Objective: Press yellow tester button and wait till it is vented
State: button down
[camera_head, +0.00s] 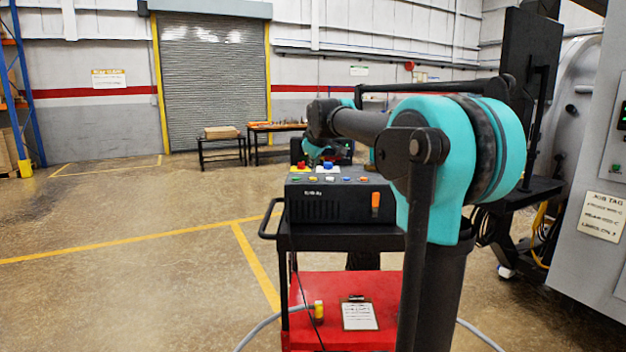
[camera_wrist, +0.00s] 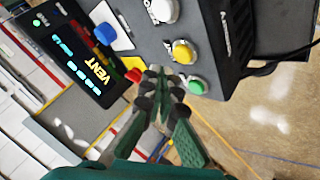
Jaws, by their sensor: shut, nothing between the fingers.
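The tester (camera_head: 335,205) is a black box on a cart, with several coloured buttons on its top. In the wrist view its yellow button (camera_wrist: 184,52) sits between a white button (camera_wrist: 163,10) and a green button (camera_wrist: 197,85). My gripper (camera_wrist: 166,78) is shut and empty, with its fingertips close to the yellow and green buttons; I cannot tell whether they touch. The tester's display (camera_wrist: 75,55) shows "VENT" in yellow among cyan text. In the head view my arm partly covers the tester, and the fingertips are too small to make out.
A blue button (camera_wrist: 105,33) and a red button (camera_wrist: 133,74) are near the display. The cart's red lower shelf (camera_head: 385,285) holds a clipboard (camera_head: 359,316). A grey cabinet (camera_head: 590,165) stands right. Open floor (camera_head: 130,220) lies left.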

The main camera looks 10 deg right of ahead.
aim_at(313, 178)
jog(key=shift+r, duration=2)
